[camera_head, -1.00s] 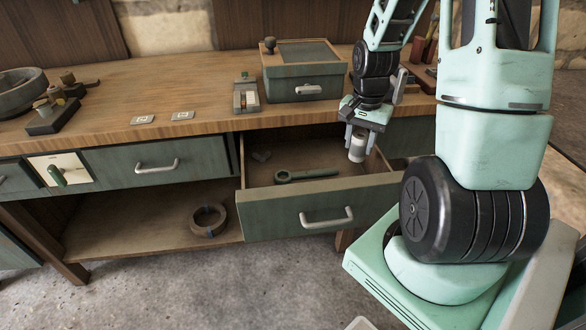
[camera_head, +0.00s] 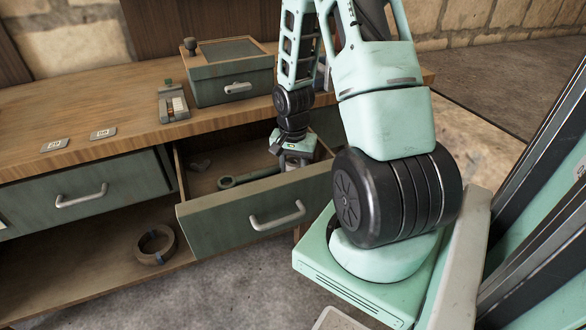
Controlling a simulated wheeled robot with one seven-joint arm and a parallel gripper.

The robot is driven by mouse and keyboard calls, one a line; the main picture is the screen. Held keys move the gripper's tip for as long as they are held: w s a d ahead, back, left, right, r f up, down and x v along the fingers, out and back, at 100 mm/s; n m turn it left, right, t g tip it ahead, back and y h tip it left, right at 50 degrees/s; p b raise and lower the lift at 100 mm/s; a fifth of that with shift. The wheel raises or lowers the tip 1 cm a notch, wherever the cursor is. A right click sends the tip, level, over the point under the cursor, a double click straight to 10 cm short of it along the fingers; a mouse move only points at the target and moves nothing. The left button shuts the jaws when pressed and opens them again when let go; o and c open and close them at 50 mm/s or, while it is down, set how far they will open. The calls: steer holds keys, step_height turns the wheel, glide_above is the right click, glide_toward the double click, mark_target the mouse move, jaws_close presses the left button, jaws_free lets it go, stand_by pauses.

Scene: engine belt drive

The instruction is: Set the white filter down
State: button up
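My gripper (camera_head: 295,162) is lowered into the right part of the open drawer (camera_head: 245,212), just behind its front panel. Its fingertips are low in the drawer and partly hidden by the front panel. I cannot clearly make out the white filter; it is hidden at the fingers or behind the drawer front. Whether the fingers are shut on it does not show.
A dark wrench (camera_head: 245,178) lies in the drawer, left of my gripper. A green box (camera_head: 232,80) and a small vise-like tool (camera_head: 173,104) stand on the bench. A tape ring (camera_head: 155,245) lies on the lower shelf.

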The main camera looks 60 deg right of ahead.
mark_target(293, 162)
steer(key=o, duration=1.1)
steer(key=shift+o, duration=0.2)
step_height(293, 162, up, 12)
steer(key=p, duration=0.2)
steer(key=shift+p, duration=0.3)
